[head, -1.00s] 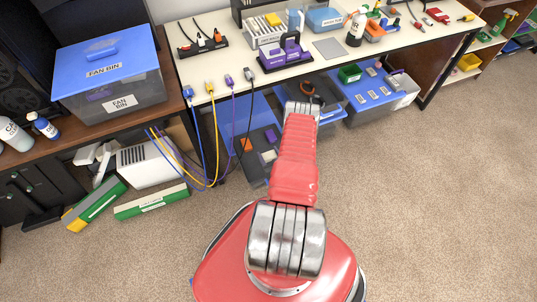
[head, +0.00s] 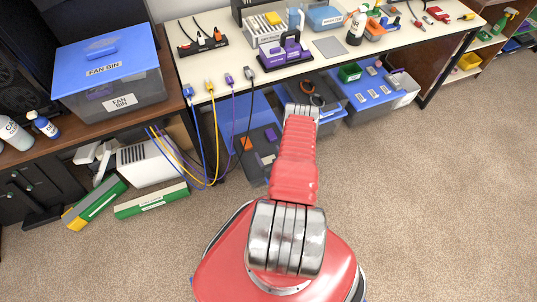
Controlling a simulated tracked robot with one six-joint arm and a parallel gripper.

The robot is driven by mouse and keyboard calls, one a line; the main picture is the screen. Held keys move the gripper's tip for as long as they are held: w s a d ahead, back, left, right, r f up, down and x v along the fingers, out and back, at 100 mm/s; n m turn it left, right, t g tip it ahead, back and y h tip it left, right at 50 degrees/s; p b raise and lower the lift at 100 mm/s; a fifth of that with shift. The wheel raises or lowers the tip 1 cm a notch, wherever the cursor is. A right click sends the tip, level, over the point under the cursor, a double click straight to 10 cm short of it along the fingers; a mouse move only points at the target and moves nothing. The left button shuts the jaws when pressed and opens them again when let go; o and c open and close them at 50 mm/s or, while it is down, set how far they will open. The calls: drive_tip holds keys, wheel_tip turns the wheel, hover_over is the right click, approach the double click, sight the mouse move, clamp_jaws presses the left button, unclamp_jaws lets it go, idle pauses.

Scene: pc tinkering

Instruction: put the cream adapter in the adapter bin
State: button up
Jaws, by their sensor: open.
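A small cream block, which looks like the cream adapter (head: 201,42), sits on a black strip (head: 186,50) at the back left of the white table. It is too small to make out well. A blue labelled bin (head: 326,19) stands at the table's back; its label is too small to read, so I cannot tell whether it is the adapter bin. My arm reaches forward to the table's front edge, ending in silver wrist links. My gripper is hidden beyond them, so its jaws and their distance from the adapter do not show.
Blue-lidded bins (head: 381,92) stand beneath. Carpet (head: 430,200) is clear on the right.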

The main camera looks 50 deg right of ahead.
drive_tip(key=shift+r, duration=0.5)
drive_tip(key=v, duration=1.2)
drive_tip(key=shift+r, duration=0.15)
drive_tip(key=shift+d, duration=0.1)
